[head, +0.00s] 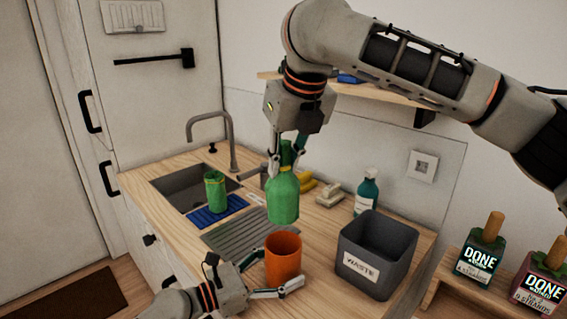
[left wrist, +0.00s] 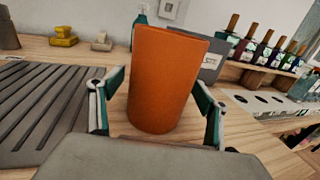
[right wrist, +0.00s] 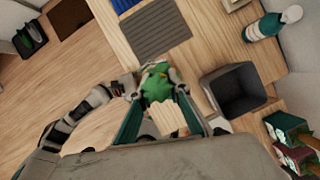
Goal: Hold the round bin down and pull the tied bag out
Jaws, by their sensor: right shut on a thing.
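The round bin (head: 283,262) is an orange cylinder standing upright on the wooden counter; it fills the middle of the left wrist view (left wrist: 165,80). My left gripper (head: 270,276) is low at the bin, with one finger on each side. In the left wrist view its fingers are spread and a gap shows beside the bin. The tied bag (head: 283,203) is green with a narrow neck. My right gripper (head: 287,150) is shut on that neck, and the bag hangs just above the bin's rim, clear of it. In the right wrist view the bag (right wrist: 157,82) hides the bin.
A grey square bin labelled WASTE (head: 376,252) stands right of the orange bin. Behind are a sink with a green item (head: 215,190) on a blue mat, a ribbed drainer (head: 250,232), a teal bottle (head: 367,190) and yellow things (head: 305,183). Labelled blocks (head: 482,255) stand at right.

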